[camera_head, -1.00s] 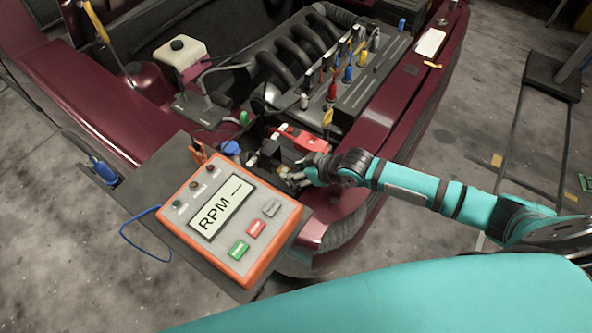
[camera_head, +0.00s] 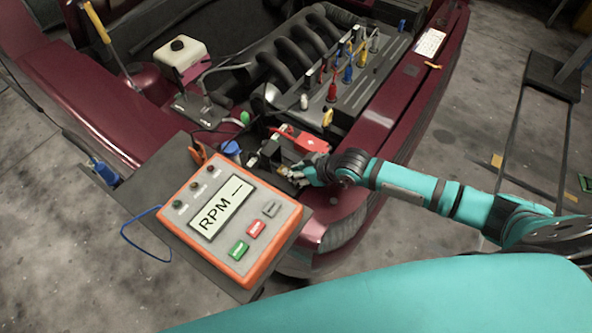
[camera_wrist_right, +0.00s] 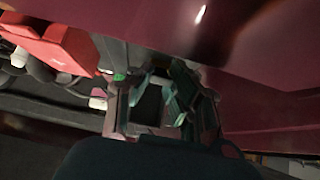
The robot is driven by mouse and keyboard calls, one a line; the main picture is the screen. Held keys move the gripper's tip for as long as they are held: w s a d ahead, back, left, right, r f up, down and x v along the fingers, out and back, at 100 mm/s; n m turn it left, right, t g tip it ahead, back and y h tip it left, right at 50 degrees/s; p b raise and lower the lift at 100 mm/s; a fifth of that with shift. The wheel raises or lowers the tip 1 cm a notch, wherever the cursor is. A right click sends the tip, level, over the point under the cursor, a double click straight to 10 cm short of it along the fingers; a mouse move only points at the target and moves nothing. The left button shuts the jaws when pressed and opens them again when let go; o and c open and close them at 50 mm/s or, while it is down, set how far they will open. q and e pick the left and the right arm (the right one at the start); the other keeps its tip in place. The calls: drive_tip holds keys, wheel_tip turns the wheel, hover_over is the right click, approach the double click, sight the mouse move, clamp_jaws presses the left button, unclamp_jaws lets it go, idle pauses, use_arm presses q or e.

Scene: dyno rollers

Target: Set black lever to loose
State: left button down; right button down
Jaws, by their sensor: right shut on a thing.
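My right gripper (camera_head: 288,173) reaches in from the right to the front corner of the engine bay, just below the red cover (camera_head: 308,141). It is shut on a small dark part, which looks like the black lever (camera_head: 270,151); the grip itself is mostly hidden in the head view. In the right wrist view, the fingers of the right gripper (camera_wrist_right: 165,100) are close around a dark block, and the red cover (camera_wrist_right: 55,48) shows at upper left. The lever's exact setting is too small to read. My left gripper is not in view.
An orange RPM meter (camera_head: 230,215) sits on a dark board left of my right gripper. The maroon car body edge (camera_head: 400,120) runs close along the right. Coloured plugs and wires (camera_head: 345,70) stand behind.

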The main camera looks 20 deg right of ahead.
drive_tip(key=g+p, duration=0.1)
drive_tip(key=p, duration=0.1)
drive_tip(key=r+g+h+p, duration=0.1)
drive_tip(key=g+h+p, duration=0.1)
drive_tip(key=p, duration=0.1)
drive_tip(key=shift+w+a+r+p, duration=0.15)
drive_tip(key=shift+w+a+p, duration=0.15)
drive_tip(key=shift+w+p, duration=0.1)
drive_tip(key=shift+w+a+g+h+p, duration=0.1)
drive_tip(key=shift+g+h+p, duration=0.2)
drive_tip(key=shift+w+a+g+h+p, duration=0.15)
drive_tip(key=shift+g+h+p, duration=0.2)
drive_tip(key=shift+g+h, duration=0.2)
drive_tip(key=shift+w+a+f+g+h, duration=0.1)
drive_tip(key=shift+w+g+h, duration=0.05)
drive_tip(key=shift+g+h, duration=0.35)
drive_tip(key=shift+w+f+g+h, duration=0.1)
drive_tip(key=shift+g+h, duration=0.15)
drive_tip(key=shift+g, duration=0.3)
drive_tip(key=c, duration=1.2)
unclamp_jaws()
drive_tip(key=shift+o, duration=0.2)
